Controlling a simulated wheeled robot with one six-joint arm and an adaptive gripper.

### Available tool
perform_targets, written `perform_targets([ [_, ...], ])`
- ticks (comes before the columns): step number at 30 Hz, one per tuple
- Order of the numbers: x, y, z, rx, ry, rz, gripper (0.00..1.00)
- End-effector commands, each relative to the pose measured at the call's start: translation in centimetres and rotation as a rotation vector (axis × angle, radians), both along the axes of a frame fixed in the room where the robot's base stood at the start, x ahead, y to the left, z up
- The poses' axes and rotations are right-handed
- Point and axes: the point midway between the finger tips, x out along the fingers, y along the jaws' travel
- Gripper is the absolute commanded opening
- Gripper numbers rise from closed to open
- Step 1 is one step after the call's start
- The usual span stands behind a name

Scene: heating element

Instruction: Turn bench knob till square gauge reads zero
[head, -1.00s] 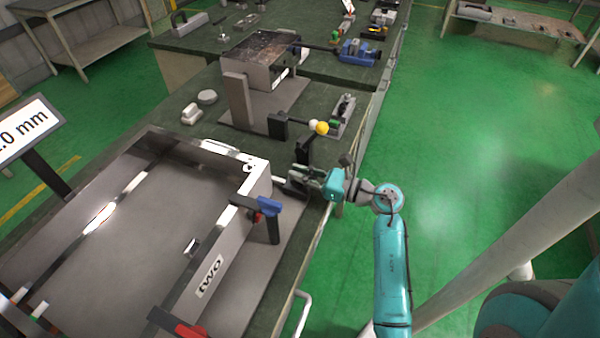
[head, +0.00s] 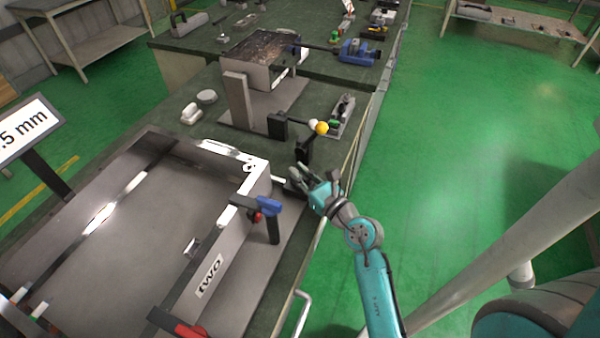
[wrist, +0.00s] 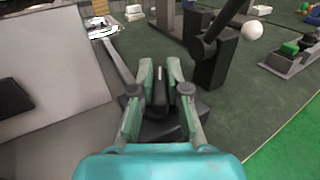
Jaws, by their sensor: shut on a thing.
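A square-cornered display (head: 22,130) on a dark post stands at the left edge of the head view. It is cut off by the frame and its visible part reads ".5 mm". My gripper (head: 298,176) is at the right edge of the bench, beside the near box's far corner. In the wrist view my gripper (wrist: 160,72) has its two fingers on either side of a dark upright knob (wrist: 160,92) and is shut on it. The knob sits on a black base (wrist: 172,128). In the head view the fingers mostly hide it.
A large open metal box (head: 150,240) labelled "two" fills the near bench, with a blue-handled clamp (head: 268,207) and a red one (head: 185,327). A black lever post (head: 304,148) and white and yellow balls (head: 320,128) stand just beyond my gripper.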

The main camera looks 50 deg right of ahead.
Motion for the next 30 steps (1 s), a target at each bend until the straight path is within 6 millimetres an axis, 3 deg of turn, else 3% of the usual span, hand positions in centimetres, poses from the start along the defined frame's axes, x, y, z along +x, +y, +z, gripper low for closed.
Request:
perform_targets([
  [12, -0.02, 0.0, -0.05, -0.001, 0.001, -0.107, 0.0],
  [30, -0.04, -0.07, -0.09, 0.001, 0.002, -0.13, 0.0],
])
